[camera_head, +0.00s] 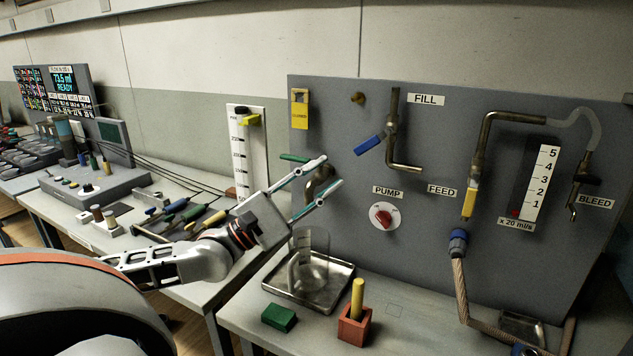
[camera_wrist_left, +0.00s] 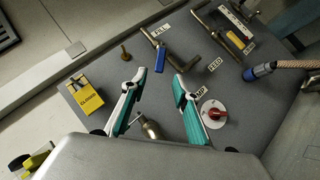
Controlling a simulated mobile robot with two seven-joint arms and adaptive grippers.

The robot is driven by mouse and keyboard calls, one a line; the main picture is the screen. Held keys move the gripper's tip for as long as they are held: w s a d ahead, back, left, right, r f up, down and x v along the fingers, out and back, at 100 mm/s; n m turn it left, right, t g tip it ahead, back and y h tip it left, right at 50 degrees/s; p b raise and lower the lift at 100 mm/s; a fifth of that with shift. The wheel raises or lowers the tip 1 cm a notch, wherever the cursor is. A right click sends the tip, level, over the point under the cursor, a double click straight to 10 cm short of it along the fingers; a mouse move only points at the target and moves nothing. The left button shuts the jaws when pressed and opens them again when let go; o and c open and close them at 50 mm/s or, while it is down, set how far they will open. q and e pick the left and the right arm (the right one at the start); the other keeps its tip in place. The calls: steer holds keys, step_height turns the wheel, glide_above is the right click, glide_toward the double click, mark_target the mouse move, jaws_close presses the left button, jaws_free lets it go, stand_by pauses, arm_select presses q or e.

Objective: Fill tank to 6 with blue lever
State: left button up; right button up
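The blue lever (camera_head: 369,144) sits on the pipe beside the FILL label (camera_head: 426,100), slanting down to the left. It also shows in the left wrist view (camera_wrist_left: 160,58), just beyond the fingertips. My left gripper (camera_head: 332,170) is open, with two teal-edged fingers apart and nothing between them. It is below and left of the blue lever, apart from it in the head view. A white scale (camera_head: 239,150) with a yellow marker (camera_head: 250,119) near its top stands left of the panel; its numbers are hard to read. I cannot make out the tank itself. My right gripper is not in view.
The grey panel (camera_head: 335,100) carries a red PUMP knob (camera_head: 384,215), a yellow FEED lever (camera_head: 470,199) and a gauge marked 1 to 5 (camera_head: 540,185). A green lever (camera_head: 295,157) and a clear beaker (camera_head: 312,250) are near my left gripper. A yellow CLOSED tag (camera_head: 299,110) hangs upper left.

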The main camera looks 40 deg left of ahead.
arm_select(q)
steer(key=shift+s+a+f, duration=0.2)
steer(key=shift+s+f, duration=0.05)
steer(key=shift+s, duration=0.3)
steer(key=shift+f, duration=0.1)
stand_by(0.3)
